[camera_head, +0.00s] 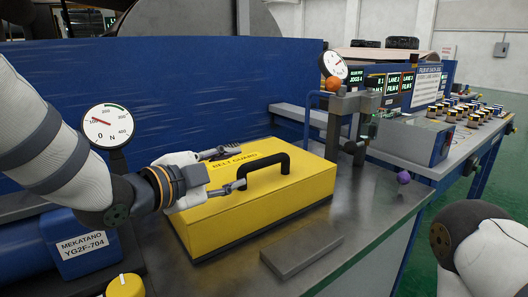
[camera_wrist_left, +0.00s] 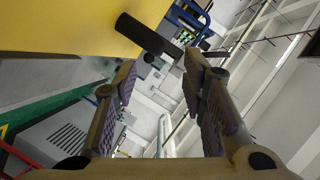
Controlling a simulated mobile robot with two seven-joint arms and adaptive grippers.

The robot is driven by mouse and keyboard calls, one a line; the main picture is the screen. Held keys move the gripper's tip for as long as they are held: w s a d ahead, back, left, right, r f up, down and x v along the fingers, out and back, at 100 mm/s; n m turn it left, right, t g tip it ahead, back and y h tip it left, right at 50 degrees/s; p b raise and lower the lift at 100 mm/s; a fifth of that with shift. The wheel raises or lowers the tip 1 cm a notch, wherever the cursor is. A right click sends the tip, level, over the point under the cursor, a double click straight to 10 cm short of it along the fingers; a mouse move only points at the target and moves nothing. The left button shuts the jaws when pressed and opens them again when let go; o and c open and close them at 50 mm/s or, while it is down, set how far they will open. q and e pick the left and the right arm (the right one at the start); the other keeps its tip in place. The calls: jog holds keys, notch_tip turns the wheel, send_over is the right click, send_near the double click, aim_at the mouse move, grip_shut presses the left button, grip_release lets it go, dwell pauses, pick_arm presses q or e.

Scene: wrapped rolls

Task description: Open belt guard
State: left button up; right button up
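The belt guard (camera_head: 262,200) is a yellow box with "BELT GUARD" on top, lying closed on the grey bench. Its black arched handle (camera_head: 268,162) rises from the lid. My left gripper (camera_head: 228,170) is open, its two fingers apart above the lid, pointing towards the handle's left end. In the left wrist view, the open fingers (camera_wrist_left: 160,78) flank an empty gap, with the handle (camera_wrist_left: 150,35) just beyond the tips and the yellow guard (camera_wrist_left: 70,25) at upper left. I cannot tell whether a finger touches the handle. My right gripper is out of view; only part of the right arm shows.
A dial gauge (camera_head: 107,126) stands behind my left arm. A blue wall (camera_head: 210,85) runs behind the guard. A grey flat block (camera_head: 300,250) lies in front of it. A post with an orange ball (camera_head: 332,84) and a purple ball (camera_head: 403,178) stand to the right.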

aim_at(256, 164)
pick_arm(q)
jog(key=shift+w+d+f+b, duration=0.2)
jog(key=shift+w+d+f, duration=0.1)
jog(key=shift+w+d, duration=0.15)
jog(key=shift+w+d+f+b, duration=0.15)
jog(key=shift+w+d+f, duration=0.15)
jog(key=shift+d, duration=0.25)
jog(key=b+x, duration=0.1)
jog(key=x, duration=0.6)
jog(key=shift+w+d, duration=0.1)
jog(key=shift+w, duration=0.05)
jog(key=shift+w+d, duration=0.2)
jog(key=shift+w+r, duration=0.1)
jog(key=shift+w, duration=0.05)
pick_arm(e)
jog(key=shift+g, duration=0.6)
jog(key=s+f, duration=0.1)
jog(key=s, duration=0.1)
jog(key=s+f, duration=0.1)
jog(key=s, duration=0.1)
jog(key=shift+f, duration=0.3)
pick_arm(q)
grip_shut()
